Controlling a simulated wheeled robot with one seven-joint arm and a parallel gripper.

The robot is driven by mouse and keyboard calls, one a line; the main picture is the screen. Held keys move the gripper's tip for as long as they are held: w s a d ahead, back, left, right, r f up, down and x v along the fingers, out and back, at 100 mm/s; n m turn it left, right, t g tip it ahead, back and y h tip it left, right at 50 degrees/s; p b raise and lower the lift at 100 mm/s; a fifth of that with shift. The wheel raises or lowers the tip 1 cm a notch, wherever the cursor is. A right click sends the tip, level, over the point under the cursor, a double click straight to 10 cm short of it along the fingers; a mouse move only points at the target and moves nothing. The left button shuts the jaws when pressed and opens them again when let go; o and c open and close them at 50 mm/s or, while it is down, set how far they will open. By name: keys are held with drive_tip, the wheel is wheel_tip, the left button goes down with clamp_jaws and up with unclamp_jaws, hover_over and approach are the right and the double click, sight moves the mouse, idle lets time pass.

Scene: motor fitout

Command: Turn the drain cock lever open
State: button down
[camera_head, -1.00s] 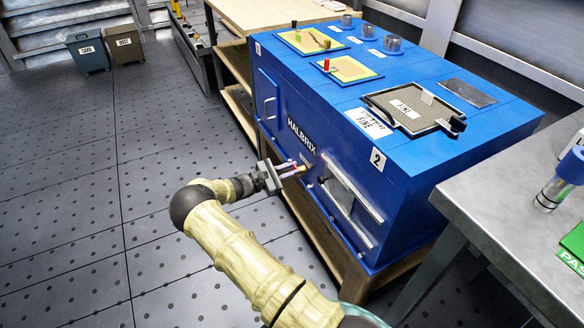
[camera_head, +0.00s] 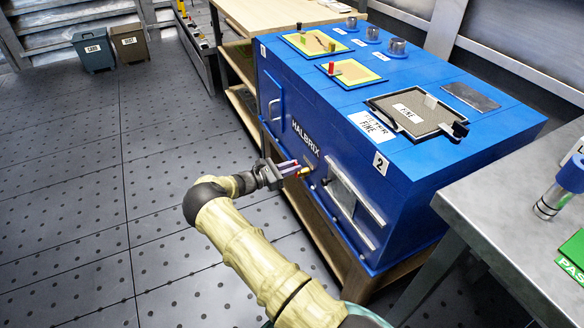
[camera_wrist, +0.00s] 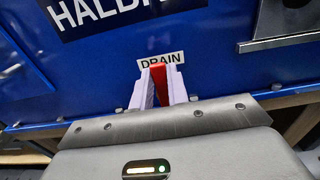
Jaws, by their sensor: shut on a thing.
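The drain cock is on the front of the blue HALBRIX machine (camera_head: 330,130), low down, with its brass body (camera_head: 305,172) showing in the head view. Its red lever (camera_wrist: 161,86) shows in the wrist view just below the DRAIN label (camera_wrist: 161,60). My gripper (camera_head: 292,170) reaches the cock from the left in the head view. In the wrist view its two pale fingers (camera_wrist: 161,88) are shut on the red lever, one on each side. The fingers and gripper body hide the lower part of the lever and the cock body in the wrist view.
A hatch with a metal frame (camera_head: 352,199) is on the machine front, right of the cock. A grey metal table (camera_head: 500,200) stands at the right. The floor (camera_head: 70,210) to the left is open, with two bins (camera_head: 95,55) far back.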

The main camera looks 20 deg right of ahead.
drive_tip(key=shift+f, duration=0.1)
drive_tip(key=c, duration=1.4)
unclamp_jaws()
drive_tip(key=shift+o, duration=0.2)
drive_tip(key=a+p, duration=0.2)
drive_tip(key=a, duration=1.5)
drive_tip(key=shift+s+a, duration=0.25)
drive_tip(key=shift+s, duration=0.05)
